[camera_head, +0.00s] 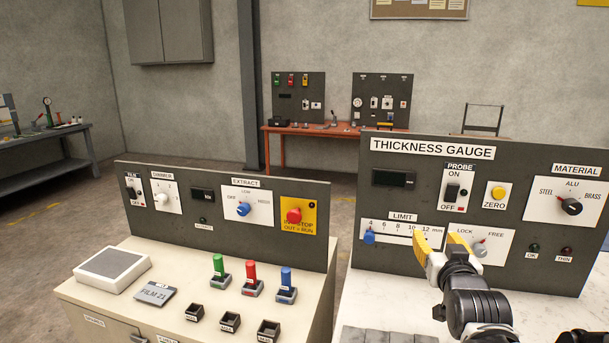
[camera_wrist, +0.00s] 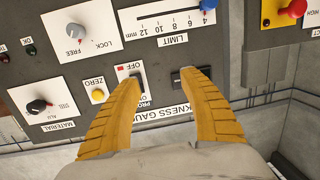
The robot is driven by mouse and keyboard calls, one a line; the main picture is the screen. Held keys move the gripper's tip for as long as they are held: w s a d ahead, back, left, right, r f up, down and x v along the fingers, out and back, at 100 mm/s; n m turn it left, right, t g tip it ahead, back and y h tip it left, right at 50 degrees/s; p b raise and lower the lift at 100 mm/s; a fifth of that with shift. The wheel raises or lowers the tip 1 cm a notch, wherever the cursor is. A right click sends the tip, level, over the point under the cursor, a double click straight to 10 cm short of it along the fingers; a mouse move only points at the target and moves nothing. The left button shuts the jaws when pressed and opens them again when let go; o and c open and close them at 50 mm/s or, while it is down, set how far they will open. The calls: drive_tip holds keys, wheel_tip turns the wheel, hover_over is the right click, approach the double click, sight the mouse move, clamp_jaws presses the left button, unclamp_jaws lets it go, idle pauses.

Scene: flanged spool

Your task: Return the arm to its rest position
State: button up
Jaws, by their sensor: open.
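My gripper (camera_head: 438,244) is yellow-fingered and stands in front of the thickness gauge panel (camera_head: 420,212) at the right of the head view. In the wrist view my gripper (camera_wrist: 160,90) shows two yellow fingers spread apart with nothing between them. Through the gap the upside-down panel shows its probe switch (camera_wrist: 137,77) and dark display, partly behind the fingers. My arm reaches up from the bottom right of the head view. I cannot tell how far the fingertips are from the panel face.
A second panel (camera_head: 145,222) with an extract knob and a red stop button stands at left on a cream cabinet (camera_head: 75,290). Green, red and blue pegs (camera_head: 250,277) and small black bins stand on it. A white bench top (camera_head: 360,300) lies below the gauge. Floor is open behind at left.

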drive_tip(key=s+a+f+g+y, duration=0.1)
drive_tip(key=s+a+f+g, duration=0.2)
drive_tip(key=s, duration=0.5)
drive_tip(key=s+a+f+n+g+y, duration=0.1)
drive_tip(key=s+a+f+g, duration=0.2)
drive_tip(key=s, duration=0.5)
drive_tip(key=s+a+f+n+g+y, duration=0.1)
drive_tip(key=s+a+f+g, duration=0.2)
drive_tip(key=s, duration=0.5)
drive_tip(key=shift+s+a+f, duration=0.15)
drive_tip(key=shift+a+f, duration=0.5)
drive_tip(key=shift+a, duration=0.35)
